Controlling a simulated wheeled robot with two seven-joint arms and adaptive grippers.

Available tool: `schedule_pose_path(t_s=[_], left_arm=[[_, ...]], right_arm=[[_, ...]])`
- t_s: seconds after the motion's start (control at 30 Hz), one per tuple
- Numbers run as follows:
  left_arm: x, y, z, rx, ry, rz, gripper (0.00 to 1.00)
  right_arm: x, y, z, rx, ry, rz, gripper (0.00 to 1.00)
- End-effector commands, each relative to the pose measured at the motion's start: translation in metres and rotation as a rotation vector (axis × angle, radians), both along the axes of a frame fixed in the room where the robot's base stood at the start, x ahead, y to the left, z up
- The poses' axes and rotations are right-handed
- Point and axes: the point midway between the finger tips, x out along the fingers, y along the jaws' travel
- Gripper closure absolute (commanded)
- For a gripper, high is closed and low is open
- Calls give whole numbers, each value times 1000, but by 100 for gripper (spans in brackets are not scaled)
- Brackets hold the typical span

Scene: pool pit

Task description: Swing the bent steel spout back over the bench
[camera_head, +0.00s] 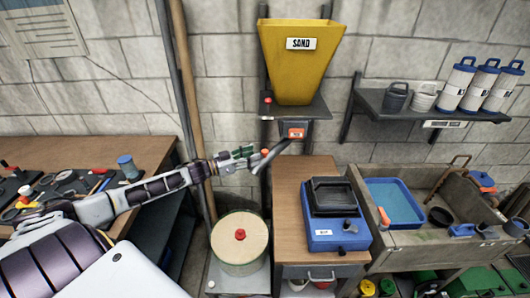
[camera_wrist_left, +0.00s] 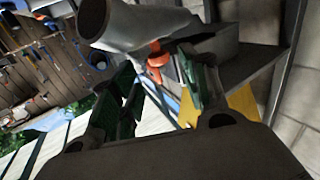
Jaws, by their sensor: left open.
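The bent steel spout (camera_head: 270,157) is a grey pipe under the yellow sand hopper (camera_head: 298,62). It slants down and left from the orange-marked outlet (camera_head: 293,132), with its lower end left of the wooden bench top (camera_head: 288,190). In the left wrist view the spout (camera_wrist_left: 145,25) crosses the top, its dark open mouth to the left. My left gripper (camera_head: 250,154) is open beside the spout; in the wrist view its green-lined fingers (camera_wrist_left: 160,75) stand apart, with the spout beyond their tips. Contact cannot be told. My right gripper is not in view.
A blue scale (camera_head: 335,234) with a black pan stands on the bench. A round lidded drum (camera_head: 240,243) stands below the spout's end. A wooden pole (camera_head: 190,100) leans behind my left arm. A trough (camera_head: 410,243) with a blue tray stands at right.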

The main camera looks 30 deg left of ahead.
Motion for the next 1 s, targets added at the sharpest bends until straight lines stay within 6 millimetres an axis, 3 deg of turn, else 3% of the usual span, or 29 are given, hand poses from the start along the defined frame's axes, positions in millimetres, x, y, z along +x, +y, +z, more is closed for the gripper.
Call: schedule_pose_path(t_s=[0.4, 1.0], left_arm=[[17, -10, 0, -1, -1, 1, 55], [42, -25, 0, -1, -1, 1, 55]], right_arm=[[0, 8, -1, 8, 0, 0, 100], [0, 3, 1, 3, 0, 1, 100]])
